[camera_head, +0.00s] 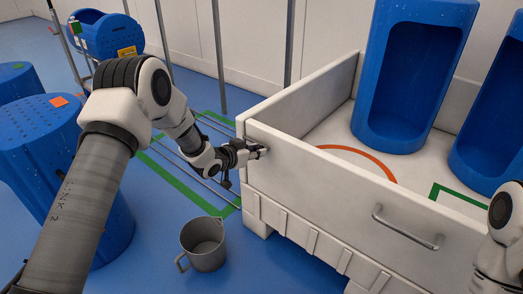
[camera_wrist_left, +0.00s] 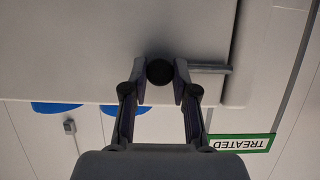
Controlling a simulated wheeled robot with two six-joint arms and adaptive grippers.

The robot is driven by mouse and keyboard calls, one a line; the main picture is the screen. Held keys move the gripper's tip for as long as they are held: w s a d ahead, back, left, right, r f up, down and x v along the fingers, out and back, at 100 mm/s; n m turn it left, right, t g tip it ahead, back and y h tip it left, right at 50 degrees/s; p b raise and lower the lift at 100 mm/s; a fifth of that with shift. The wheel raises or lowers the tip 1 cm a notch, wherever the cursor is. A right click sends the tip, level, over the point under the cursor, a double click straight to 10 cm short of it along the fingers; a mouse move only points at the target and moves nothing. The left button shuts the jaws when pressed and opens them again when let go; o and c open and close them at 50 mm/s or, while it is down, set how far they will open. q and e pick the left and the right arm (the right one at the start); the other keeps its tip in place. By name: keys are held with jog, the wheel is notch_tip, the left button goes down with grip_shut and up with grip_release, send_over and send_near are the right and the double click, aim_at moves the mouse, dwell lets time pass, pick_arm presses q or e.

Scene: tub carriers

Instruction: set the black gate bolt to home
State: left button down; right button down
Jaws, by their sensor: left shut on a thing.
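The black gate bolt (camera_wrist_left: 160,71) shows in the left wrist view as a round black knob, with a grey rod running right from it along the pale gate face. My left gripper (camera_wrist_left: 161,84) has a finger on each side of the knob and is shut on it. In the head view my left gripper (camera_head: 259,152) is at the left end of the white carrier's front gate (camera_head: 330,182), and it hides most of the bolt there. My right gripper is out of view; only part of my right arm shows at the lower right.
Tall blue tubs (camera_head: 412,75) stand inside the white carrier. A grey jug (camera_head: 204,244) stands on the floor below my left arm. Blue drums (camera_head: 65,150) stand at the left. A grey handle (camera_head: 405,228) sticks out from the gate.

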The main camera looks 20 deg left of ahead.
pick_arm(q)
jog(key=shift+w+a+r, duration=0.1)
jog(key=c, duration=1.3)
grip_release()
jog(key=o, duration=0.4)
jog(key=shift+a, duration=0.2)
jog(key=v, duration=1.2)
